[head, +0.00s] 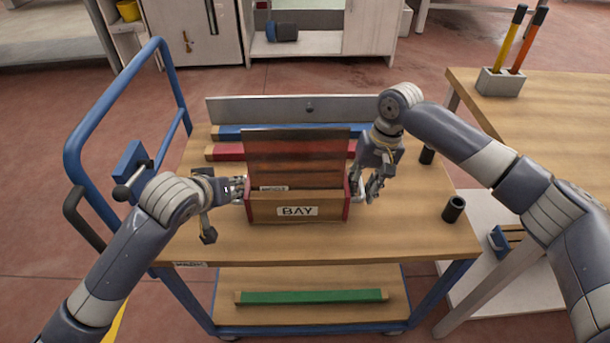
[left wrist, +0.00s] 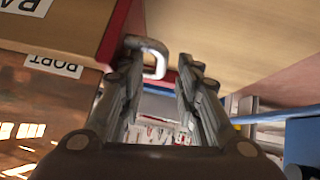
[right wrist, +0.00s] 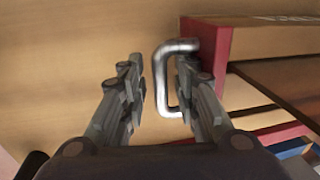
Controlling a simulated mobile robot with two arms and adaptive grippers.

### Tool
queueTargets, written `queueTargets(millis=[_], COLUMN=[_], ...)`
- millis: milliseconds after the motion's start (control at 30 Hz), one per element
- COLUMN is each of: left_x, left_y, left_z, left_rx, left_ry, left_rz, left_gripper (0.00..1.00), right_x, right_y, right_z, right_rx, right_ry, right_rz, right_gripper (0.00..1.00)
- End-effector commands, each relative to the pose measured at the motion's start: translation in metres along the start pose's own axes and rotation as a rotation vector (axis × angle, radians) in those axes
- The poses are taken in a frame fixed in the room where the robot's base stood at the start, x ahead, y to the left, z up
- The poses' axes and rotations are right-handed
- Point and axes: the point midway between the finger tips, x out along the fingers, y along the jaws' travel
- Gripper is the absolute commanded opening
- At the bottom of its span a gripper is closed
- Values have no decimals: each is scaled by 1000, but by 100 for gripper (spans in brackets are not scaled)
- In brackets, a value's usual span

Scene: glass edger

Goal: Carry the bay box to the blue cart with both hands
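The bay box (head: 265,211), wooden with red ends and a BAY label, sits upright on the top deck of the blue cart (head: 400,240). A grey handle sticks out from each end. My left gripper (head: 238,189) is open at the box's left end; in the left wrist view the left handle (left wrist: 160,60) reaches between the spread fingers (left wrist: 160,90). My right gripper (head: 367,188) is open at the right end; in the right wrist view the right handle (right wrist: 160,80) lies between the fingers (right wrist: 160,88), nearer the box-side finger.
A glossy brown panel (head: 295,155) rises at the box's back. Red (head: 225,152) and blue (head: 230,132) bars lie behind it. A dark cup (head: 453,209) stands on the deck's right. A wooden table (head: 560,110) is at the right. The front deck is clear.

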Motion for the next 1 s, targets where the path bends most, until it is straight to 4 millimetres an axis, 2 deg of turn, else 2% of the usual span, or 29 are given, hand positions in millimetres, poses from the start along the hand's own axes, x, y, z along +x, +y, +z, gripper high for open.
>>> queueTargets(millis=[100, 300, 567, 667, 1000], left_x=[-19, -45, -57, -57, -57], left_y=[-1, -1, -2, -2, -2], left_z=[-1, -1, 0, -1, -1], left_rx=[0, 0, 0, 0, 0], left_ry=[4, 2, 1, 1, 1], left_rz=[-1, -3, -5, -5, -5], left_gripper=[31, 31, 31, 31, 31], right_x=[0, 0, -8, -23, -92], right_y=[-2, -2, -2, -2, 0], right_z=[0, 0, -1, -1, -1], right_rx=[-2, -3, -3, -3, 0], right_ry=[1, 1, 2, 4, 3], right_rz=[-3, -4, -5, -4, -2], right_gripper=[30, 30, 30, 30, 30])
